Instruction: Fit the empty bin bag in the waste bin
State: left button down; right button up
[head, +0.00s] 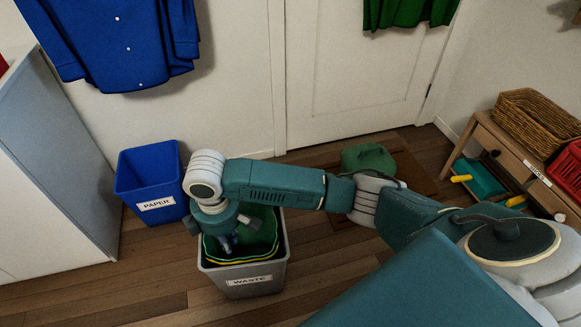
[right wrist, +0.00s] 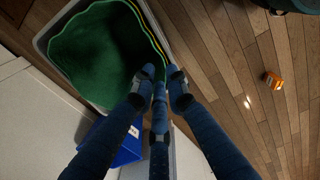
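The grey waste bin (head: 250,281), labelled WASTE, stands upright on the floor. The green bin bag (head: 262,225), with a yellow line along its rim, sits inside it with its mouth open. The bag fills much of the right wrist view (right wrist: 95,55), beside the bin's grey rim (right wrist: 45,40). My right gripper (head: 228,243) points down over the bin at the bag. In the right wrist view, its fingers (right wrist: 160,80) draw together at the bag's yellow edge and appear shut on it; the exact contact is partly hidden. My left gripper is out of view.
A blue PAPER bin (head: 150,172) stands behind and left of the waste bin. A green lumpy object (head: 368,158) lies on a brown mat. A wooden shelf (head: 500,140) with baskets is at right. A small orange box (right wrist: 272,80) lies on the open wooden floor.

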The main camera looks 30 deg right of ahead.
jog(key=s+a+f+m+t+y, duration=0.1)
jog(key=s+a+f+m+y, duration=0.15)
jog(key=s+a, duration=0.5)
jog(key=s+d+m+t+h, duration=0.1)
jog(key=s+d+m, duration=0.3)
jog(key=d, duration=0.5)
jog(key=s+d+m+t+h, duration=0.1)
jog(key=s+d+m, duration=0.3)
jog(key=s+d, duration=0.4)
jog(key=shift+s+d+m, duration=0.25)
jog(key=shift+d+m, duration=0.1)
jog(key=shift+d, duration=0.25)
